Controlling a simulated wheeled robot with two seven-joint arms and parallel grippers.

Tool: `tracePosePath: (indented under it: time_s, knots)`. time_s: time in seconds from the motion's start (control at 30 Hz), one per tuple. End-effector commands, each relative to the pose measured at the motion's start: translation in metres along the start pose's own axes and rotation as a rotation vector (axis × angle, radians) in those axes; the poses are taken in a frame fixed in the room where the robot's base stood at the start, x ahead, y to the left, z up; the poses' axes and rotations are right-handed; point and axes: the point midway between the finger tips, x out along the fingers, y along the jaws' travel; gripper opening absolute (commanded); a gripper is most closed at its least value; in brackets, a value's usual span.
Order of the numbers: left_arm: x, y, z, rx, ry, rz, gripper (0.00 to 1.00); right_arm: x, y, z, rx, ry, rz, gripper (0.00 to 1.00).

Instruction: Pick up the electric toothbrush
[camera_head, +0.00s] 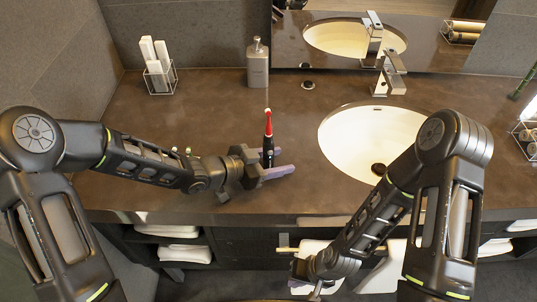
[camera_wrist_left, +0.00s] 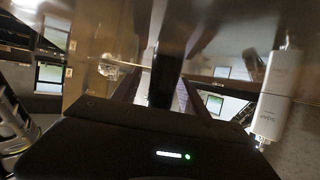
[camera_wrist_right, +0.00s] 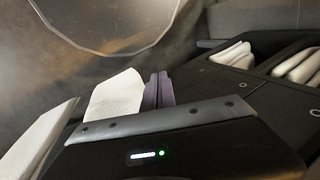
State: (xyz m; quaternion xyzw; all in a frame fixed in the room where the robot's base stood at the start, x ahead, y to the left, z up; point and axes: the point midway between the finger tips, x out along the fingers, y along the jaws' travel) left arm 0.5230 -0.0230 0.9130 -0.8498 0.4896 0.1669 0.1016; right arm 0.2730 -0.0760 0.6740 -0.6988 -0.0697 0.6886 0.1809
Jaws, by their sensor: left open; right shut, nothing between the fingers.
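The electric toothbrush (camera_head: 268,128) stands upright on the brown counter, with a red upper part, a dark lower body and a pale tip. My left gripper (camera_head: 275,165) is low over the counter, open, with its purple fingers around the toothbrush's lower body. In the left wrist view the dark toothbrush body (camera_wrist_left: 166,65) shows between the two fingers; contact cannot be told. My right gripper (camera_head: 308,282) is shut and empty in front of the counter, below its edge. Its closed fingers (camera_wrist_right: 158,90) show in the right wrist view.
A grey dispenser bottle (camera_head: 258,65) stands behind the toothbrush. A wire holder with white packets (camera_head: 158,68) is at the back left. The white sink (camera_head: 345,135) and faucet (camera_head: 390,75) are to the right. Folded white towels (camera_head: 185,252) lie on the shelf below.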

Motion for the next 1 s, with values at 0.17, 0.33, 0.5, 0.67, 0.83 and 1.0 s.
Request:
tracePosePath:
  time_s: [0.17, 0.33, 0.5, 0.67, 0.83, 1.0]
  knots:
    - [-0.0002, 0.0, 0.0, 0.0, 0.0, 0.0, 0.51, 0.0, 0.0, 0.0, 0.0, 0.0, 0.0, 0.0]
    - [-0.0003, 0.0, 0.0, 0.0, 0.0, 0.0, 0.47, 0.0, -0.0001, 0.0, 0.0, 0.0, 0.0, 0.0]
    - [-0.0003, 0.0, 0.0, 0.0, 0.0, 0.0, 0.33, 0.0, -0.0001, 0.0, 0.0, 0.0, 0.0, 0.0]
    - [-0.0003, 0.0, -0.0001, 0.0, 0.0, 0.0, 0.2, 0.0, -0.0001, -0.0001, 0.0, 0.0, 0.0, 0.0]
    - [-0.0003, -0.0001, -0.0001, 0.0, 0.0, 0.0, 0.06, 0.0, 0.0, -0.0001, 0.0, 0.0, 0.0, 0.0]
    - [-0.0003, -0.0001, -0.0001, 0.0, 0.0, 0.0, 0.0, 0.0, 0.0, -0.0001, 0.0, 0.0, 0.0, 0.0]
